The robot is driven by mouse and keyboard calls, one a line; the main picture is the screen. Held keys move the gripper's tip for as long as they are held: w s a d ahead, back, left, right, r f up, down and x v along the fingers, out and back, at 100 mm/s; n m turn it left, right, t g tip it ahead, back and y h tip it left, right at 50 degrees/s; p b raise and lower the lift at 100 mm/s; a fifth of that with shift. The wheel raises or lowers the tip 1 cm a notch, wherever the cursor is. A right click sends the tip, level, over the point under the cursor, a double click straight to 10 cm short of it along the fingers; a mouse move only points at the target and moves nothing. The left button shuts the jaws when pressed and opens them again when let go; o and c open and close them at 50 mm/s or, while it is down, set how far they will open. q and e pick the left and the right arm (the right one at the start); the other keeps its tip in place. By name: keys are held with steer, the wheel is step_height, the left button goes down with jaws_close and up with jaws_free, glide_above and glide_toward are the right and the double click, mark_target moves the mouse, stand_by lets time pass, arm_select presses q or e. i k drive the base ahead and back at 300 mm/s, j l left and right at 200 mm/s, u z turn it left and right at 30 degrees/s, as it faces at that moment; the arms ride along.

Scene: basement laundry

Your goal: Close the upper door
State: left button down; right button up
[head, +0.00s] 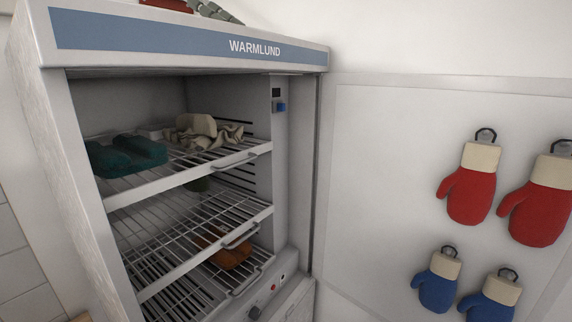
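The upper door (385,150) is a white panel with a raised inner border, at the right in the head view. It stands wide open, joined along the right side of the WARMLUND cabinet (180,38). Its inner face is toward me, with red mittens (472,185) and blue mittens (437,285) hanging on hooks. Its right and lower edges run out of the frame. The cabinet's front is open and the inside shows. Neither of my grippers is in view.
Inside are wire shelves (190,215) with teal folded items (125,155), beige cloth (210,132) and an orange-brown item (230,258). A control strip with a knob (255,312) lies below. Objects on top (210,10) are cut off by the frame. No obstacle shows before the opening.

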mark_target(388, 142)
steer(key=k+u, duration=0.25)
steer(key=u, duration=0.15)
steer(key=k+u, duration=0.4)
steer(key=i, duration=0.1)
